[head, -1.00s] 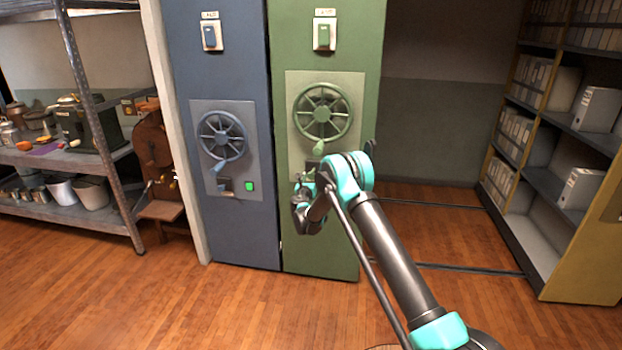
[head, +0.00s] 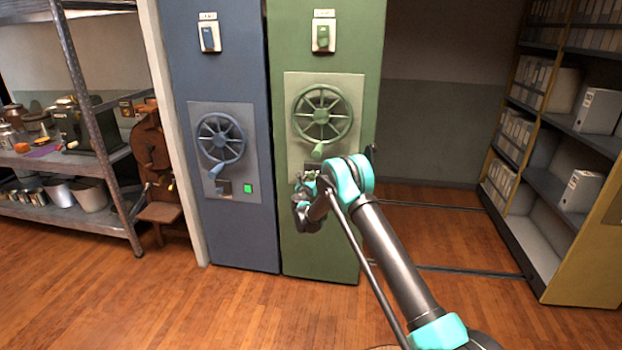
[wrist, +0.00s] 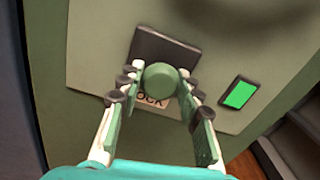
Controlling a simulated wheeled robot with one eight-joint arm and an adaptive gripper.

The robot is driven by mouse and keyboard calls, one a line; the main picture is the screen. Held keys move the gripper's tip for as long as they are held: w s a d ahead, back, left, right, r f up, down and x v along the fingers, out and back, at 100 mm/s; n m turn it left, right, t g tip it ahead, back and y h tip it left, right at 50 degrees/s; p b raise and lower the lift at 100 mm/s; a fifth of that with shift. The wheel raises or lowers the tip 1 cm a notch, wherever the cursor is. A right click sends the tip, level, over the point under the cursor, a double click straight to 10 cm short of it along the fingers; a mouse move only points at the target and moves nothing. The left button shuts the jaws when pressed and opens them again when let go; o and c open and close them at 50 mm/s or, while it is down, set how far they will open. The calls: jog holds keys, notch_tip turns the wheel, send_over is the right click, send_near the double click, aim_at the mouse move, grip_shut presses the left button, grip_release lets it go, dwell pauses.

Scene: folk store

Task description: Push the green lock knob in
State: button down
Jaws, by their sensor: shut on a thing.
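The green lock knob (wrist: 161,84) is a round button on a dark plate (wrist: 165,48) set in the green cabinet's panel. A label with partly hidden letters lies just below it in the wrist view. My gripper (wrist: 159,80) has one finger on each side of the knob and is shut on it. In the head view my gripper (head: 303,197) is at the lower part of the green cabinet (head: 320,262), under the spoked green wheel (head: 322,113). My arm and gripper hide most of the knob there. I cannot tell how deep the knob sits.
A lit green indicator (wrist: 239,94) is right of the knob in the wrist view. A blue cabinet (head: 235,245) with a similar wheel stands at left. A cluttered metal shelf (head: 60,170) is further left, a binder shelf (head: 570,150) at right. The wooden floor in front is clear.

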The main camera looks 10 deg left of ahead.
jog(key=shift+w, duration=0.1)
jog(key=c, duration=1)
grip_release()
jog(key=s, duration=1.2)
jog(key=shift+a, duration=0.2)
